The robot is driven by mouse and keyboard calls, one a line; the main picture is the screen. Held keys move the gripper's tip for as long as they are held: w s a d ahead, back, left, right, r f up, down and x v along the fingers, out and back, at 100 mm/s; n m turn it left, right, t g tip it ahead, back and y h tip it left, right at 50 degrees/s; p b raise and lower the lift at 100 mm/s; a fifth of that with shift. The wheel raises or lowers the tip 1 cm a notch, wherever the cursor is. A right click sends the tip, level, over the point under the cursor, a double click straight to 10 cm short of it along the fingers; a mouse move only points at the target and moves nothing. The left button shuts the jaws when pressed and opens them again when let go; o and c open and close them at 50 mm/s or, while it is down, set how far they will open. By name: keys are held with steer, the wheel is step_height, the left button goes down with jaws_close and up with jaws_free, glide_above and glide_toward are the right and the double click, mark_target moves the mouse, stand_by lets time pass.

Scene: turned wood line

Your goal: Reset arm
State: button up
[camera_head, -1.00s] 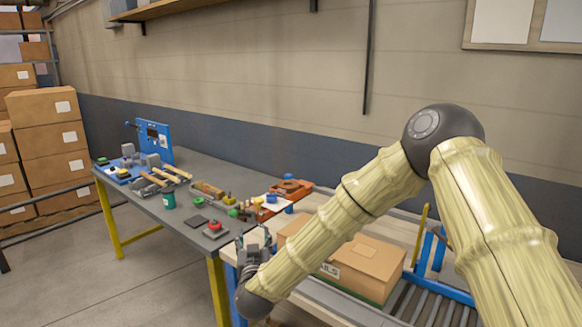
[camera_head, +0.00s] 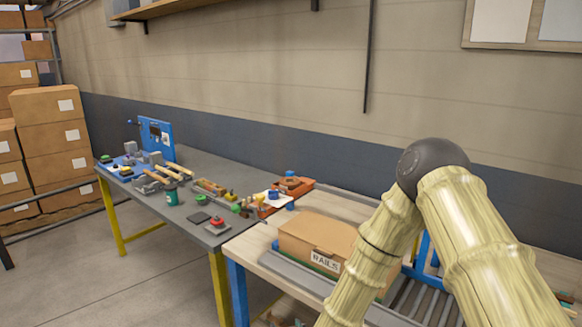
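My arm (camera_head: 432,200) shows at the right, with a dark elbow joint and pale, wood-like links. The forearm runs down from the elbow and leaves the bottom edge of the picture. My gripper is out of view below the frame, so its state and anything in it are hidden. The forearm covers the right part of the cardboard box labelled RAILS (camera_head: 310,236).
The box sits by a roller conveyor (camera_head: 415,300) on a wood-topped bench (camera_head: 255,250). A grey table (camera_head: 165,208) with yellow legs holds tools, small parts and a blue panel (camera_head: 157,139). Stacked cartons (camera_head: 50,135) stand left. Floor shows at lower left.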

steer(key=s+d+f+g+h, duration=0.1)
steer(key=s+d+f+g, duration=0.2)
steer(key=s+d+f, duration=0.5)
steer(key=s+d+f+g, duration=0.3)
steer(key=s+f, duration=0.3)
steer(key=s, duration=0.4)
steer(key=s+d+f+m+g, duration=0.1)
steer(key=s+d+g, duration=0.1)
steer(key=s+d, duration=0.2)
steer(key=s+d+f+g+h, duration=0.1)
steer(key=s+d, duration=0.3)
steer(key=s, duration=0.6)
steer(key=s+d+f+m+g+h, duration=0.1)
steer(key=s+d, duration=0.3)
steer(key=s, duration=0.4)
steer(key=shift+d+f+m+g, duration=0.3)
steer(key=shift+d+g, duration=0.1)
steer(key=shift+g, duration=0.4)
steer(key=shift+w, duration=0.1)
